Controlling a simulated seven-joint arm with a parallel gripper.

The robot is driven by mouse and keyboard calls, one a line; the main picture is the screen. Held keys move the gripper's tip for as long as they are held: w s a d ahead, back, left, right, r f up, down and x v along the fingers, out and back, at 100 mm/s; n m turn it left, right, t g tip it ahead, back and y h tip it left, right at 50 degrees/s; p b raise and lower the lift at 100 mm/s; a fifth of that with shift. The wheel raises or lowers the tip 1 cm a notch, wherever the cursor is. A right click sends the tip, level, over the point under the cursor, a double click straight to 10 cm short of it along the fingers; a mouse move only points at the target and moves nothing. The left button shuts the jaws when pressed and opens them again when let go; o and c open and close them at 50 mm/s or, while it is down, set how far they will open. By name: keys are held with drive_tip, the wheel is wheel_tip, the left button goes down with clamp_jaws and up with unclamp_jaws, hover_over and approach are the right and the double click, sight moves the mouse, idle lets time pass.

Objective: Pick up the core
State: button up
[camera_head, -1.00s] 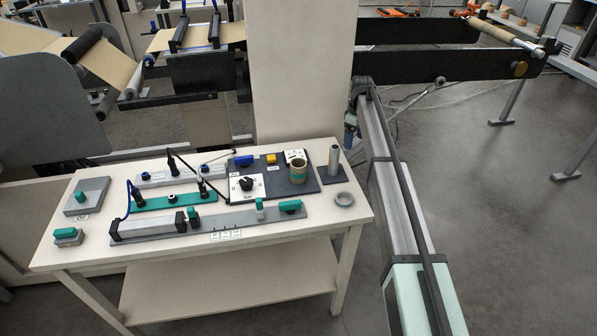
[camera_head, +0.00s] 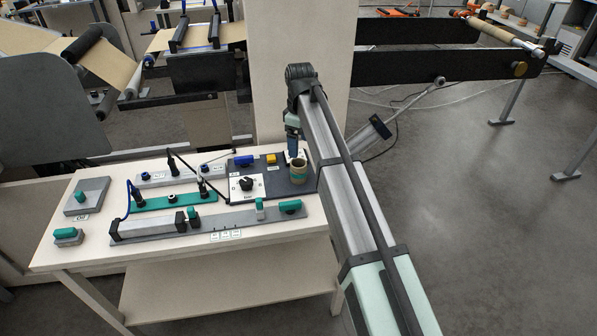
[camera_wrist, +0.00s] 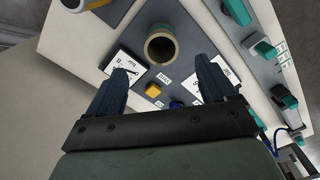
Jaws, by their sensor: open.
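The core (camera_head: 299,171) is a short brown cardboard tube with a greenish band, standing upright on a dark grey board (camera_head: 272,182) on the table. In the wrist view the core (camera_wrist: 161,47) shows from above, with its round opening visible, beyond the fingertips and roughly between their lines. My gripper (camera_wrist: 162,75) is open and empty, its two dark blue fingers spread above the board. In the head view my gripper (camera_head: 292,140) is just behind and above the core, partly hidden by my arm.
A long grey fixture (camera_head: 209,221) lies along the table's front. A pale column (camera_head: 297,75) rises behind the table.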

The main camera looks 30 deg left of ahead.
sight(299, 171)
wheel_tip(299, 171, down, 13)
drive_tip(key=shift+s+r, duration=0.1)
drive_tip(key=shift+r, duration=0.1)
idle(0.6)
drive_tip(key=shift+c, duration=0.4)
drive_tip(key=c, duration=1)
drive_tip(key=shift+o, duration=0.2)
drive_tip(key=shift+r, duration=0.1)
wheel_tip(299, 171, up, 9)
drive_tip(key=shift+m, duration=0.7)
drive_tip(key=w+d+r, duration=0.2)
drive_tip(key=w, duration=0.1)
drive_tip(key=w+d+r, duration=0.5)
drive_tip(key=w, duration=0.1)
drive_tip(key=shift+w+d+r, duration=0.25)
drive_tip(key=shift+w, duration=0.05)
drive_tip(key=shift+r+n, duration=0.3)
drive_tip(key=shift+r, duration=0.05)
drive_tip(key=shift+s+d+f+n, duration=0.15)
drive_tip(key=shift+s+f+n, duration=0.05)
drive_tip(key=shift+n, duration=0.2)
